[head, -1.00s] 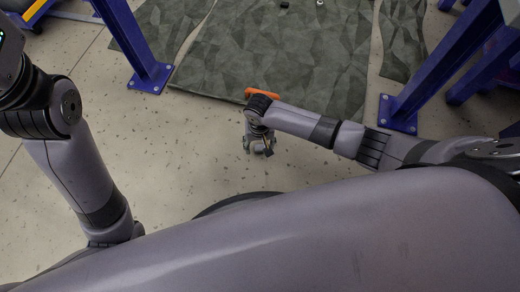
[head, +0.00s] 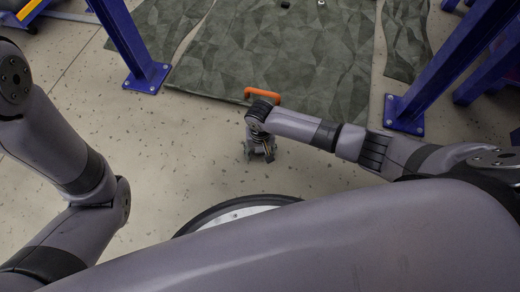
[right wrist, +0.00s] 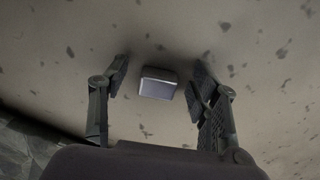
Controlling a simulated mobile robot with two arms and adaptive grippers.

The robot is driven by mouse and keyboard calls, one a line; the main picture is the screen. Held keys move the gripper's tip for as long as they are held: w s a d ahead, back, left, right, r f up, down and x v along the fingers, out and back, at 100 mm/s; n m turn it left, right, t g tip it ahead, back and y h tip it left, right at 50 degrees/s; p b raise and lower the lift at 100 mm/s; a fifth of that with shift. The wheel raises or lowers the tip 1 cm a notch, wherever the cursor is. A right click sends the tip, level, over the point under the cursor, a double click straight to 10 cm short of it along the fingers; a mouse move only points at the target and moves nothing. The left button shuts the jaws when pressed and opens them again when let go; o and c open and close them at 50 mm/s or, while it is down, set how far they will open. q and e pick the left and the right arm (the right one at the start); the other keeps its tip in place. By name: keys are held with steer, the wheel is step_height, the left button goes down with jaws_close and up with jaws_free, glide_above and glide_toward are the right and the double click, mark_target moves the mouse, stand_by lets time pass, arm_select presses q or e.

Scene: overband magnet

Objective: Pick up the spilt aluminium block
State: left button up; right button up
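A small silvery block, which looks like the aluminium block (right wrist: 158,83), lies on the speckled floor in the right wrist view. My right gripper (right wrist: 157,80) is open, with one finger to each side of the block and a gap on both sides. In the head view my right gripper (head: 260,158) points down over the bare floor in front of the mat; the block cannot be made out there and is hidden under or behind the gripper. My left gripper is out of the head view; only left arm links show.
A dark green faceted mat (head: 225,60) lies beyond the gripper. An orange handle-like bar (head: 262,94) shows beside my right wrist. Blue steel posts stand left (head: 148,75) and right (head: 405,112), bolted to the floor. Small dark (head: 285,4) and metallic (head: 321,3) pieces lie far back.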

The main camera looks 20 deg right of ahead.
steer(key=c, duration=0.9)
